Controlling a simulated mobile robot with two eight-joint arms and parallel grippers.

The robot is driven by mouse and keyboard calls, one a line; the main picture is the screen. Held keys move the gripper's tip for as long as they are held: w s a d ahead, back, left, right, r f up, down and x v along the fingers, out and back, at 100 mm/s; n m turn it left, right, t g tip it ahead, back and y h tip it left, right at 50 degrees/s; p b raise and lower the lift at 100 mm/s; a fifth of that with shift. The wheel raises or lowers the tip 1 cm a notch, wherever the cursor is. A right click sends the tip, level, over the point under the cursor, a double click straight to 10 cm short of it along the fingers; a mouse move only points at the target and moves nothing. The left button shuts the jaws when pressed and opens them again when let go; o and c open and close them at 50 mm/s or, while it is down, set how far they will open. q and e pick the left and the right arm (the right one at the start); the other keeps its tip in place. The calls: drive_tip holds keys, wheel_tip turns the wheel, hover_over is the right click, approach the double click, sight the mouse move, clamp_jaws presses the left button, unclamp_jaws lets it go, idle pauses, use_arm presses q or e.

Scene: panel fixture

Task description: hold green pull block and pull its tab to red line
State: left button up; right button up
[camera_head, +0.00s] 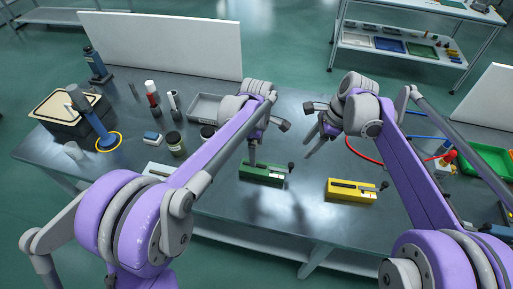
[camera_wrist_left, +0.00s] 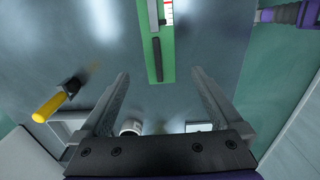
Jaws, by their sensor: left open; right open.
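The green pull block (camera_head: 262,175) lies on the near middle of the workbench, with a dark slot bar along its top and a tab with a black knob at its right end. In the left wrist view the green block (camera_wrist_left: 153,70) is ahead, in line with the gap between the fingers. A small red mark on white (camera_wrist_left: 168,12) shows at the top edge there. My left gripper (camera_wrist_left: 158,74) is open and empty, its fingers apart from the block; in the head view it hangs above the block. My right gripper (camera_head: 312,130) is open and empty, up and right of the block.
A yellow block (camera_head: 352,192) is to the right and a pale block (camera_head: 157,170) to the left, partly behind my left arm. Jars, a grey tray (camera_head: 204,107) and a blue post (camera_head: 97,128) stand left. A green tray (camera_head: 488,160) is at right. Bench between blocks is clear.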

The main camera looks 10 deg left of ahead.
sight(257, 167)
use_arm(q)
wheel_tip(257, 167, down, 11)
drive_tip(key=shift+r, duration=0.15)
idle(0.4)
